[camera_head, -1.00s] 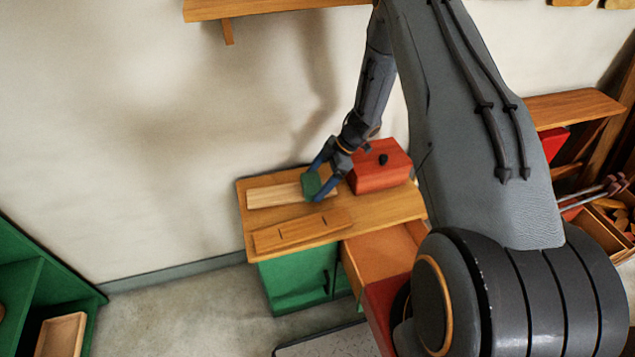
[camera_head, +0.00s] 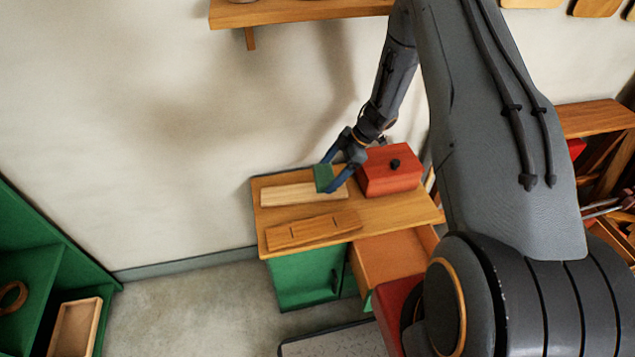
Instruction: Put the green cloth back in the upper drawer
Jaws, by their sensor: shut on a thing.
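The green cloth (camera_head: 323,178) is a small dark green piece between the blue fingers of my gripper (camera_head: 329,180). My gripper is shut on it, above the right part of a pale board on the cabinet top. Whether the cloth touches the board is unclear. The upper drawer (camera_head: 392,255) is pulled out at the cabinet's right front, with an orange-brown inside and a red front. The part of it in view looks empty. My arm hides its right part.
A red box with a black knob (camera_head: 391,171) stands right of my gripper on the wooden cabinet top (camera_head: 400,210). A pale board (camera_head: 285,195) and a slotted wooden board (camera_head: 312,230) lie on it. A green shelf unit (camera_head: 38,265) stands at left.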

